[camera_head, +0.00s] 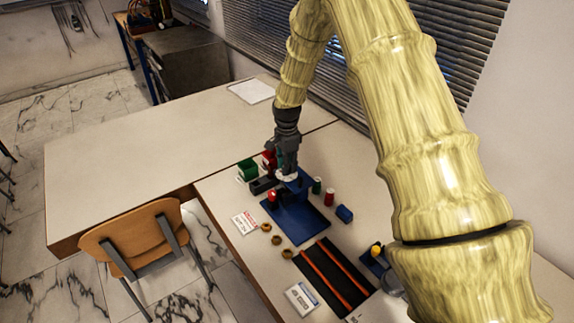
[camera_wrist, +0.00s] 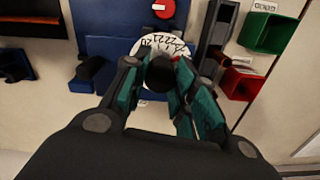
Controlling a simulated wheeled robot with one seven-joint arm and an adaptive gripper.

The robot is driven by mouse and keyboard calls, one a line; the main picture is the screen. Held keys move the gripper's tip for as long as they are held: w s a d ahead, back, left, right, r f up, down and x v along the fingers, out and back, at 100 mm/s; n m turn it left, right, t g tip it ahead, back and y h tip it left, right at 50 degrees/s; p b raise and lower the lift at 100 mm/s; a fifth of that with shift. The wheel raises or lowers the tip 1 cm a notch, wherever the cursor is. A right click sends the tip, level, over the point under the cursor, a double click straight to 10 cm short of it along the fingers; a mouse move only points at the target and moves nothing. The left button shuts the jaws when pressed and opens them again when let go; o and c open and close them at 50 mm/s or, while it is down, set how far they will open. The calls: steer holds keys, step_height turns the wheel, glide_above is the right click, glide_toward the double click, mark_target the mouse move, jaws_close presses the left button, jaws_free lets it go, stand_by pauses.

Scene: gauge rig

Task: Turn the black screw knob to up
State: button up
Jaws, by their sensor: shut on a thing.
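The black screw knob (camera_wrist: 160,74) shows in the wrist view as a dark round end in front of a white dial (camera_wrist: 153,45) with black marks. The dial also shows in the head view (camera_head: 288,177), on the blue rig (camera_head: 300,222). My gripper (camera_wrist: 162,80) has its teal-padded fingers on both sides of the knob and is shut on it. In the head view my gripper (camera_head: 286,165) reaches down at the dial and hides the knob. I cannot tell which way the knob points.
A red knob (camera_wrist: 164,8) sits on the blue plate. Green (camera_wrist: 268,32) and red (camera_wrist: 239,83) bins and a grey channel (camera_wrist: 214,38) stand close to my gripper. A black mat with orange strips (camera_head: 314,262) lies nearer. The left table (camera_head: 130,165) is mostly clear.

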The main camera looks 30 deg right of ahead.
steer(key=n+b, duration=0.1)
steer(key=n, duration=0.9)
steer(key=shift+n+b, duration=0.4)
steer(key=n, duration=0.3)
steer(key=shift+n, duration=0.3)
steer(key=n, duration=0.3)
steer(key=shift+n, duration=0.3)
steer(key=n, duration=0.3)
steer(key=shift+n+b, duration=0.3)
steer(key=n, duration=0.3)
steer(key=shift+r+n, duration=0.1)
steer(key=shift+n, duration=2.1)
steer(key=shift+w+d, duration=0.1)
